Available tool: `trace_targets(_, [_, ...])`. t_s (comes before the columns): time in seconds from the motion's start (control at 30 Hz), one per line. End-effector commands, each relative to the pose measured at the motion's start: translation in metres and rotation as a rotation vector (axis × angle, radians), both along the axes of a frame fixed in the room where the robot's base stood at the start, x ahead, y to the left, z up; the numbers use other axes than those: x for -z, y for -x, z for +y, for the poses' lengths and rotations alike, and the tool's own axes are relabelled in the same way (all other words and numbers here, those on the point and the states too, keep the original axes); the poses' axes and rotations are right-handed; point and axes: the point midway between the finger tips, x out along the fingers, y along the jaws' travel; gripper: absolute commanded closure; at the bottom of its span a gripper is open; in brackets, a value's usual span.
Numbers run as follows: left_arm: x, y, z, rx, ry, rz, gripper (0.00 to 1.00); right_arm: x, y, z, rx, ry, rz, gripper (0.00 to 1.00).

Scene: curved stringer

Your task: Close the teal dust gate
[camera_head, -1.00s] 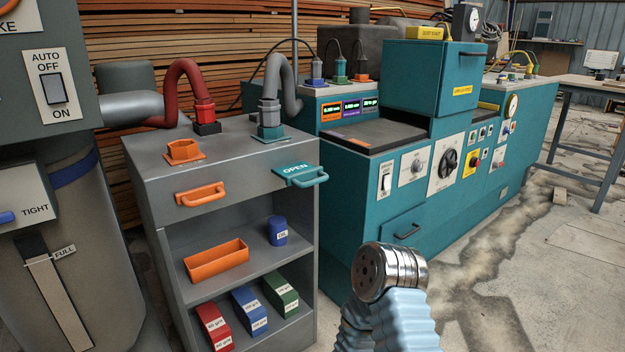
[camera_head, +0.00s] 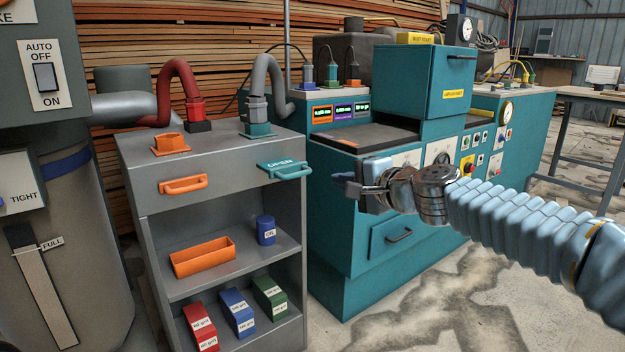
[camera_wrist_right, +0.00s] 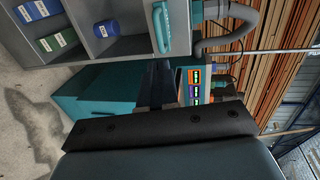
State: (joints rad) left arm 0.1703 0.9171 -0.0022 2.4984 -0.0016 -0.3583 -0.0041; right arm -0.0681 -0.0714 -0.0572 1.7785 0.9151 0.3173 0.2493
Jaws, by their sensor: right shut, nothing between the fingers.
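The teal dust gate (camera_head: 284,169) is a flat plate with a handle, marked OPEN. My left gripper is not in view.
The grey cabinet (camera_head: 225,179) has an orange drawer-style handle (camera_head: 183,184) and shelves with an orange tray (camera_head: 203,258) and several small boxes. The teal machine (camera_head: 335,230) stands close behind my right arm. Open floor (camera_head: 440,310) lies at the lower right.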

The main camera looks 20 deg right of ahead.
Motion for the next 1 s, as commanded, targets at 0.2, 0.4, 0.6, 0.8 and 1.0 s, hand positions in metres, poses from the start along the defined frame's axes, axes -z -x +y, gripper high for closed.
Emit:
trace_targets(0.2, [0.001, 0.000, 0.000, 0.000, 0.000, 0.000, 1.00, 0.012, -0.040, 0.016, -0.001, 0.002, 0.005, 1.00])
trace_targets(0.4, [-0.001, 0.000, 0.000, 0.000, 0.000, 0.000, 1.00, 0.020, -0.079, 0.031, -0.001, 0.003, 0.004, 1.00])
trace_targets(0.6, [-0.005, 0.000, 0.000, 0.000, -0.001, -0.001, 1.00, 0.026, -0.106, 0.041, 0.000, 0.004, 0.004, 1.00])
trace_targets(0.8, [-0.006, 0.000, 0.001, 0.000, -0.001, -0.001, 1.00, 0.029, -0.117, 0.045, 0.001, 0.003, 0.003, 1.00])
trace_targets(1.0, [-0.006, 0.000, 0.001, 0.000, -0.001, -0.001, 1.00, 0.029, -0.117, 0.045, 0.001, 0.003, 0.003, 1.00])
